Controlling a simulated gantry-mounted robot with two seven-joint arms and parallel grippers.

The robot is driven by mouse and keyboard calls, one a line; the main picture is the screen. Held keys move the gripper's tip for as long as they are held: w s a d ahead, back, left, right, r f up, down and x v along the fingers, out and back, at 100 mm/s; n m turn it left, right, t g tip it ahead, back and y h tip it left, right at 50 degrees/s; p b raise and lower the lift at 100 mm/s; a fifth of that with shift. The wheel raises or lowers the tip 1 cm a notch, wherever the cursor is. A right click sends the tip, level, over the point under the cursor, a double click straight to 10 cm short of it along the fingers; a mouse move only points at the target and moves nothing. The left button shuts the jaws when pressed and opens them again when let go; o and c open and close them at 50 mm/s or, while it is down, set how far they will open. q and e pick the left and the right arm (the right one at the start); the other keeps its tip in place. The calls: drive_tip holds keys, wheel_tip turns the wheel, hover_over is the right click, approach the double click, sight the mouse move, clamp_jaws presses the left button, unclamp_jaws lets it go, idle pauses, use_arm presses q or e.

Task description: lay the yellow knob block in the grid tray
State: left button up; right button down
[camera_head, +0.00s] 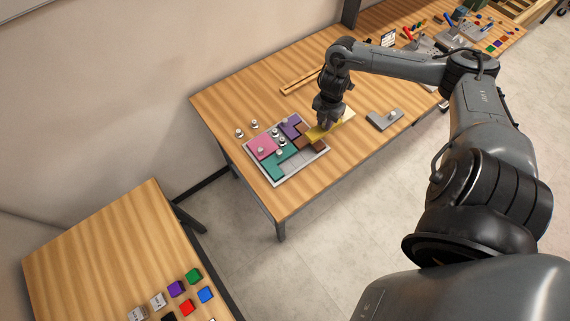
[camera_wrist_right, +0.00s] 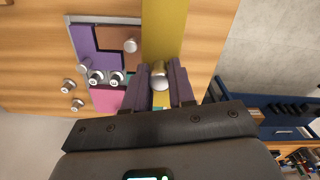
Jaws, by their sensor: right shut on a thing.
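The yellow knob block (camera_head: 337,124) is a flat plate held by its knob in my right gripper (camera_head: 326,121), over or beside the right edge of the grid tray (camera_head: 276,182). In the right wrist view the yellow block (camera_wrist_right: 165,30) extends away from the fingers of my right gripper (camera_wrist_right: 159,88), which are shut on its silver knob. The tray holds pink (camera_head: 262,147), teal (camera_head: 275,167), purple (camera_head: 290,124) and brown (camera_head: 316,144) blocks. Bare grid shows at its front right. I cannot tell whether the yellow block touches the tray. My left gripper is out of view.
A grey knob block (camera_head: 383,120) lies on the table right of the tray. Loose silver knobs (camera_head: 254,124) stand behind the tray. A wooden strip (camera_head: 299,83) lies at the back. Another table (camera_head: 110,245) with coloured cubes is at the lower left.

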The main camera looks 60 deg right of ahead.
drive_tip(key=w+a+f, duration=0.1)
drive_tip(key=a+f, duration=0.1)
drive_tip(key=a, duration=0.1)
drive_tip(key=w+a+f, duration=0.1)
drive_tip(key=a+f, duration=0.1)
drive_tip(key=a, duration=0.2)
drive_tip(key=w+a+f, duration=0.2)
drive_tip(key=a, duration=0.1)
drive_tip(key=shift+a+f+p, duration=0.25)
drive_tip(key=shift+f+p, duration=0.05)
drive_tip(key=shift+f, duration=0.05)
drive_tip(key=shift+s+f, duration=0.1)
drive_tip(key=shift+f, duration=1.9)
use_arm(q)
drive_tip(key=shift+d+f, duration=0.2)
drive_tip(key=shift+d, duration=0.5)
use_arm(e)
drive_tip(key=shift+f, duration=0.1)
